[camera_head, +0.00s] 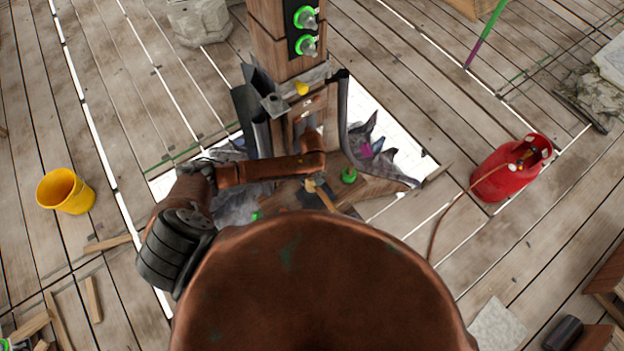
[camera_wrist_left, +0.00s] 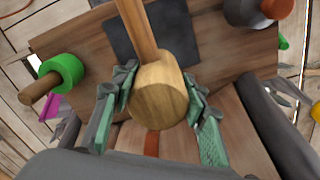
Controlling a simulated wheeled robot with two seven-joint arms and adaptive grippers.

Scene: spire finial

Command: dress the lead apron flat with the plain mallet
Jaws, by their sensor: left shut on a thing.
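The plain mallet (camera_wrist_left: 160,88) has a round pale wooden head and a handle running up the left wrist view. My left gripper (camera_wrist_left: 160,100) is shut on it, with the green-padded fingers on either side of the head. In the head view, the mallet (camera_head: 322,193) shows small below my wrist; my fingers are mostly hidden there. Dark grey lead-like sheets (camera_head: 350,130) stand bent around the foot of the wooden post (camera_head: 275,45); I cannot tell which part is the apron. A flat dark square (camera_wrist_left: 118,40) lies on the board beyond the mallet. My right gripper is out of view.
A green-collared wooden-handled tool (camera_wrist_left: 62,70) is on the board's left in the wrist view. A red gas cylinder (camera_head: 508,170) with a hose stands right, a yellow bucket (camera_head: 65,190) left. Jagged grey pieces (camera_head: 395,160) edge the opening around the post.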

